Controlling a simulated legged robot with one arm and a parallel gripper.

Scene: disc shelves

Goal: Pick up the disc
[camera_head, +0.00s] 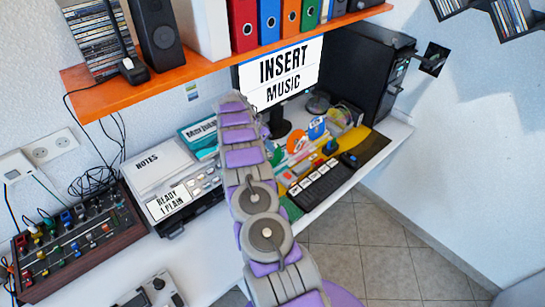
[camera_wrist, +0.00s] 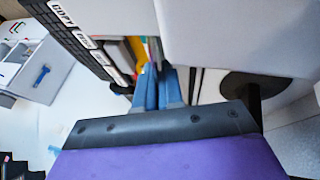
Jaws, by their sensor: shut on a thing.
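My gripper shows in the wrist view with two blue fingers (camera_wrist: 163,88) close together beyond a dark bar and a purple body. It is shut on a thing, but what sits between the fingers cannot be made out. In the head view my segmented grey and purple arm reaches over the desk to the left side of the monitor (camera_head: 280,74), whose screen reads "INSERT MUSIC". The arm's far end hides the fingers there.
A keyboard (camera_head: 318,188) lies on the desk at right; it also shows in the wrist view (camera_wrist: 72,38). A black tower (camera_head: 367,70) stands behind. An orange shelf (camera_head: 215,60) hangs above. A notes box (camera_head: 158,165) and a mixer (camera_head: 80,240) fill the left. Colourful objects crowd the middle.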

